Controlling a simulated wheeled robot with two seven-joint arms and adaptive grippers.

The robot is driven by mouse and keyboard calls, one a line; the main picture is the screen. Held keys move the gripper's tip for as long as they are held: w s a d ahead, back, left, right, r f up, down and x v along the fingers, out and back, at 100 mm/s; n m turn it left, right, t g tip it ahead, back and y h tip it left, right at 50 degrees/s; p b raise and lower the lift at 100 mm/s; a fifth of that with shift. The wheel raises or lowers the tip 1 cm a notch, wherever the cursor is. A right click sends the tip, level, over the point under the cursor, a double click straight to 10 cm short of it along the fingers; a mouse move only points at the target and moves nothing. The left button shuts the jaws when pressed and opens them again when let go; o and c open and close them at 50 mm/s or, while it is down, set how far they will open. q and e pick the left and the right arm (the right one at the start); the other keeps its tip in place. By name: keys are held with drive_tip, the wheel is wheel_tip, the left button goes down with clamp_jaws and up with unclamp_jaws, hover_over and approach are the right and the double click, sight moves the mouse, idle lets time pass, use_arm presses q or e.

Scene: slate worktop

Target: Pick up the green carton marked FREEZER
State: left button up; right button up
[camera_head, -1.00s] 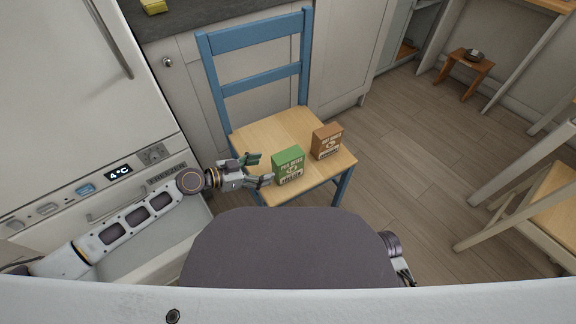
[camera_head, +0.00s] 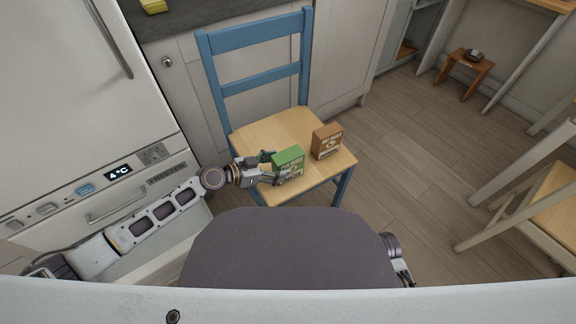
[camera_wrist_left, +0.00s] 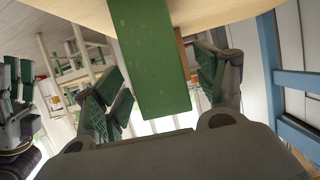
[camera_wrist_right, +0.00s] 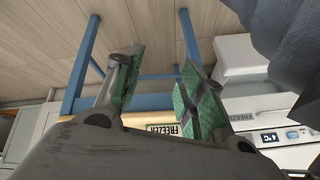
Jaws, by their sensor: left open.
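The green carton (camera_head: 288,164) stands upright on the wooden chair seat, near its front left edge. The marking low on its front is too small to read in the head view. My left gripper (camera_head: 272,168) comes in from the left with its fingers on either side of the carton. In the left wrist view the green carton (camera_wrist_left: 152,60) lies between the two open fingers, with a gap visible at the right finger. My right gripper (camera_wrist_right: 158,75) has its fingers apart, with nothing visible held between them. In the head view it is mostly hidden behind my own body.
A brown carton (camera_head: 326,142) stands on the seat to the right, close to the green one. The blue chair (camera_head: 262,76) has its back toward the cabinets. A white fridge-freezer (camera_head: 70,90) is at the left. Open floor (camera_head: 410,150) lies to the right.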

sight(294, 155)
use_arm(q)
drive_tip(key=shift+d, duration=0.1)
drive_tip(key=shift+x, duration=1.7)
drive_tip(key=shift+w+d+f, duration=0.1)
drive_tip(key=shift+w+d, duration=0.25)
drive_tip(key=shift+d, duration=0.2)
drive_tip(key=shift+w+d+f+b, duration=0.1)
drive_tip(key=shift+d+f+b, duration=0.05)
drive_tip(key=shift+b, duration=0.15)
use_arm(e)
drive_tip(key=shift+s+a+f, duration=0.15)
drive_tip(key=shift+s+f, duration=0.15)
drive_tip(key=shift+f, duration=0.5)
drive_tip(key=shift+w+r, duration=0.15)
drive_tip(key=shift+w, duration=0.05)
use_arm(q)
drive_tip(key=c, duration=1.2)
use_arm(e)
drive_tip(key=shift+w+r, duration=0.15)
drive_tip(key=shift+w, duration=0.1)
